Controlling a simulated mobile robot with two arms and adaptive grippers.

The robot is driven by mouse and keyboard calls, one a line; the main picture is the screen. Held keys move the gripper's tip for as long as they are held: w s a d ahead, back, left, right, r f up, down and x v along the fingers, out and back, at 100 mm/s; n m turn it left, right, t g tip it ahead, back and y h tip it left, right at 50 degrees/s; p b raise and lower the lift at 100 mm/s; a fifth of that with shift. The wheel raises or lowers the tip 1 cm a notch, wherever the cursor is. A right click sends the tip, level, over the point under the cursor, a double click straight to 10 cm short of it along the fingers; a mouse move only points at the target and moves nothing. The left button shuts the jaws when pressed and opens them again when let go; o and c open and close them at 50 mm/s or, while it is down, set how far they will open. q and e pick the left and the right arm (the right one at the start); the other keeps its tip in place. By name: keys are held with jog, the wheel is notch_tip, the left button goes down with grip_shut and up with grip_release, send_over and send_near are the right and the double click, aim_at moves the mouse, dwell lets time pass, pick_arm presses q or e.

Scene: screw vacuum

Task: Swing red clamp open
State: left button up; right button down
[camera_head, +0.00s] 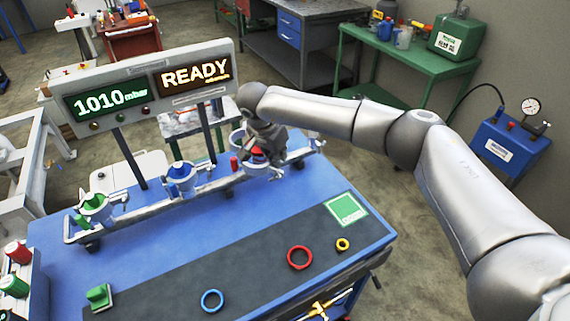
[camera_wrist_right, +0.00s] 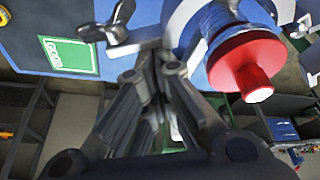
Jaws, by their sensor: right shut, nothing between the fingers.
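The red-marked fitting (camera_head: 258,155) stands at the right end of the rail, largely hidden behind my right gripper (camera_head: 275,168). In the right wrist view, a red stepped cylinder (camera_wrist_right: 243,66) sits to the right of my right gripper's (camera_wrist_right: 157,64) fingertips. A grey metal wing-shaped piece (camera_wrist_right: 112,30) lies just beyond the fingertips, to the left. I cannot tell whether the fingers touch it. The right fingers are shut and empty. The clamp's own hinge and swing position are not clear. My left gripper is not in view.
A blue fitting (camera_head: 181,178) and a green one (camera_head: 93,205) stand farther left on the rail. A display panel (camera_head: 150,85) rises behind. Red (camera_head: 300,247), blue and yellow rings lie on the dark mat, near a green pad (camera_head: 346,210).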

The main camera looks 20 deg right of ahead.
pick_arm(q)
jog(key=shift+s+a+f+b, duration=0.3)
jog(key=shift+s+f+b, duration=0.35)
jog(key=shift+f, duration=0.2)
pick_arm(e)
jog(key=shift+s+a+m, duration=0.5)
jog(key=shift+s+a, duration=0.1)
jog(key=shift+a, duration=0.2)
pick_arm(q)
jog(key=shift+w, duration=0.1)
pick_arm(e)
jog(key=shift+s+a, duration=0.1)
jog(key=shift+a, duration=0.05)
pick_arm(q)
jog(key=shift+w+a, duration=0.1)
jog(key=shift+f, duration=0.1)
